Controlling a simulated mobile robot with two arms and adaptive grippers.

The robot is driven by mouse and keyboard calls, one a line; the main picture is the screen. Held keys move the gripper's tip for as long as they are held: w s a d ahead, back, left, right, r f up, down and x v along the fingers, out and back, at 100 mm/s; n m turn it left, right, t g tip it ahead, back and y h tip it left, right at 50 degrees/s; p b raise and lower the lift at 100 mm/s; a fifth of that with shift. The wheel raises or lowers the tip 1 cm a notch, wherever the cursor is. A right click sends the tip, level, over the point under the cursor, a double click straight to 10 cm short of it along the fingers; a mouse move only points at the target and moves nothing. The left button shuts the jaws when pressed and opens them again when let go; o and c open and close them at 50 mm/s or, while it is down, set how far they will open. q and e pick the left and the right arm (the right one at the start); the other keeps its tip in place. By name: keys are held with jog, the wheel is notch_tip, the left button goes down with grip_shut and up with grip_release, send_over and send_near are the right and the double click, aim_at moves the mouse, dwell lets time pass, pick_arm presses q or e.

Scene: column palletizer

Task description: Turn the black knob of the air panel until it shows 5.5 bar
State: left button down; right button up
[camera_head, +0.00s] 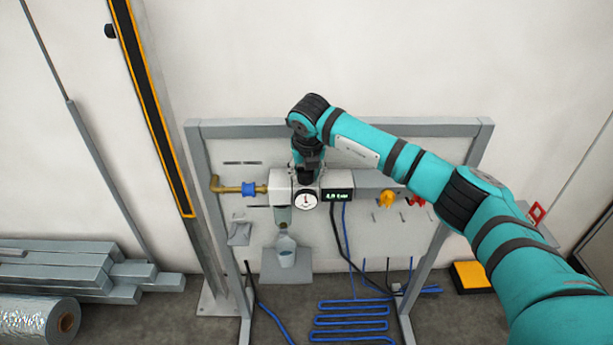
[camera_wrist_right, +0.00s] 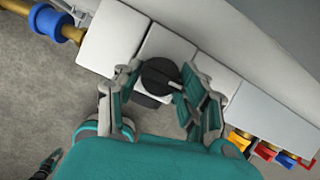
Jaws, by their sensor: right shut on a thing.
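The air panel's black knob (camera_wrist_right: 158,74) shows in the right wrist view on top of a light grey block. My right gripper (camera_wrist_right: 162,80) is shut on it, with a finger on each side. In the head view my right gripper (camera_head: 307,172) points down at the panel's unit and hides the knob. The round white gauge (camera_head: 306,200) with a dark needle sits just below it. The dark display (camera_head: 338,196) beside the gauge has green digits, too small to read surely.
A blue ring (camera_head: 249,189) sits on the brass pipe left of the unit. Yellow (camera_head: 386,199) and red handles are to its right. A clear bowl (camera_head: 282,215) and a small cup (camera_head: 286,251) are below. The grey frame (camera_head: 203,165) stands before the wall.

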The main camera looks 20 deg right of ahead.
jog(key=m+h+b, duration=0.1)
jog(key=m+b, duration=0.1)
jog(key=m, duration=0.1)
jog(key=shift+a+g, duration=0.1)
jog(key=shift+g, duration=0.2)
jog(key=shift+w+m+h+b, duration=0.1)
jog(key=shift+m+h+b, duration=0.5)
jog(key=shift+m, duration=0.8)
jog(key=shift+r+g, duration=0.1)
jog(key=shift+g, duration=0.2)
jog(key=o, duration=1.1)
jog(key=shift+o, duration=0.2)
jog(key=v, duration=1.2)
